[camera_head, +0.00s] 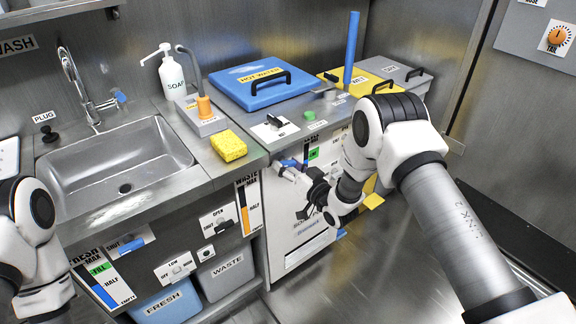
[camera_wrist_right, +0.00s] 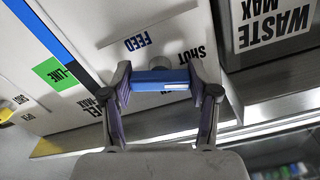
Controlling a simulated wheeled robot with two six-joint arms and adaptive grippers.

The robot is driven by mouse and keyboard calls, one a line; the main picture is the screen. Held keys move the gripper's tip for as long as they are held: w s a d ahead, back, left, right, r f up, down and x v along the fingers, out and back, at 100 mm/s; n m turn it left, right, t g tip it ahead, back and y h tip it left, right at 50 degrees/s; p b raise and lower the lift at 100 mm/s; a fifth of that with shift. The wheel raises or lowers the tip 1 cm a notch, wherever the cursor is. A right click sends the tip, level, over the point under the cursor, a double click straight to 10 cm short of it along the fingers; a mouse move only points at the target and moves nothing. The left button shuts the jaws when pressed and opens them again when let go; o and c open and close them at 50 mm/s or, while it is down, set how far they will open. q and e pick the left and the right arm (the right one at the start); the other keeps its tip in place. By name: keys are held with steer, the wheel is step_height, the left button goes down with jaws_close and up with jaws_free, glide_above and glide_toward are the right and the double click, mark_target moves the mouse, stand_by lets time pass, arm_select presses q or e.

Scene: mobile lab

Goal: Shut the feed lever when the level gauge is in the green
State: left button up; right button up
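The feed lever (camera_head: 290,163) is a short blue bar on the white cabinet front. In the right wrist view the lever (camera_wrist_right: 162,80) lies crosswise between my right gripper's fingertips (camera_wrist_right: 160,85), close to both pads; contact is unclear. A FEED label is beside it, and a SHUT label is near its right end. My right gripper (camera_head: 310,186) is spread open. The gauge has a blue strip (camera_wrist_right: 62,48) beside a green line tag (camera_wrist_right: 53,74); the tag also shows in the head view (camera_head: 313,154). My left gripper is out of view.
A sink (camera_head: 118,160) is at the left. A yellow sponge (camera_head: 228,146), soap bottle (camera_head: 172,76) and blue hot-water box (camera_head: 262,84) stand on the counter. Waste gauge (camera_head: 246,206) and fresh gauge (camera_head: 103,282) panels lie left of the cabinet. The floor (camera_head: 385,275) in front is clear.

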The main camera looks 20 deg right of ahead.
steer(key=n, duration=0.4)
steer(key=o, duration=1.2)
steer(key=shift+c, duration=0.2)
steer(key=shift+s, duration=0.1)
steer(key=v, duration=1.1)
steer(key=shift+s+d, duration=0.15)
steer(key=shift+s, duration=0.25)
